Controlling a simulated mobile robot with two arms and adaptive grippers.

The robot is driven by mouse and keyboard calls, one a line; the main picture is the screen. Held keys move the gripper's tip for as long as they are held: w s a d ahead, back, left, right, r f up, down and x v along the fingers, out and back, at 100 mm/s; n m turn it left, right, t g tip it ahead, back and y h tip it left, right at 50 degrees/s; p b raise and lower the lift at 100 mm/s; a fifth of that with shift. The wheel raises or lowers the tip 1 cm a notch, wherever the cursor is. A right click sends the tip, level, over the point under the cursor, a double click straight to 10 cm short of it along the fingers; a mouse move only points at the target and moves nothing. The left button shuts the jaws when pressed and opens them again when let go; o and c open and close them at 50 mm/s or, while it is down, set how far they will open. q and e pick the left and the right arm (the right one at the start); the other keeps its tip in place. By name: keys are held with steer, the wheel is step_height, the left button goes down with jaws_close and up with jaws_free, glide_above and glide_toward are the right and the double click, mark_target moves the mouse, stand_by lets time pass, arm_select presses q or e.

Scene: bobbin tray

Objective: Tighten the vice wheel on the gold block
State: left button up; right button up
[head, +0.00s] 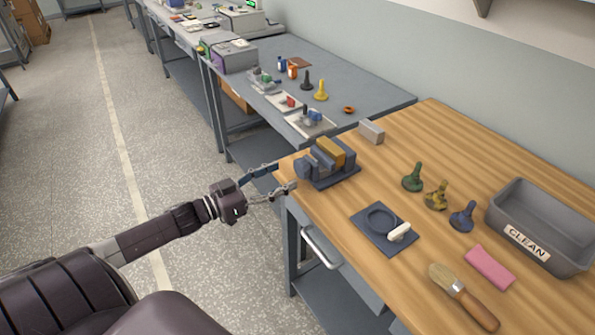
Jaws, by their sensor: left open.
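A dark grey-blue vice (345,176) stands near the left edge of the wooden workbench. The gold block (331,151) sits upright between its jaws. The vice wheel (303,168) is the dark round part at the vice's left end, facing my arm; its details are too small to make out. My left gripper (283,178) is open and empty at the bench's left edge. Its two fingers point toward the wheel, one on the far side and one on the near side. I cannot tell whether the fingertips touch the wheel.
A grey block (371,132) lies behind the vice. A dark plate with a ring (370,237), several figurine-like pieces (412,178), a pink block (490,267), a brush (465,297) and a grey bin labelled CLEAN (548,215) occupy the bench. A drawer handle (320,248) juts out in front.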

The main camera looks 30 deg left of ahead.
mark_target(298, 169)
arm_select(q)
steer(key=x, duration=0.3)
steer(key=shift+w+d+r, duration=0.15)
steer(key=shift+w+d, duration=0.1)
steer(key=shift+w, duration=0.05)
steer(key=shift+x, duration=0.9)
arm_select(e)
steer(key=shift+d+r, duration=0.25)
steer(key=shift+d, duration=0.45)
arm_select(q)
steer(key=shift+c, duration=0.4)
steer(key=c, duration=1)
steer(key=shift+c, duration=0.4)
arm_select(e)
steer(key=shift+a, duration=0.35)
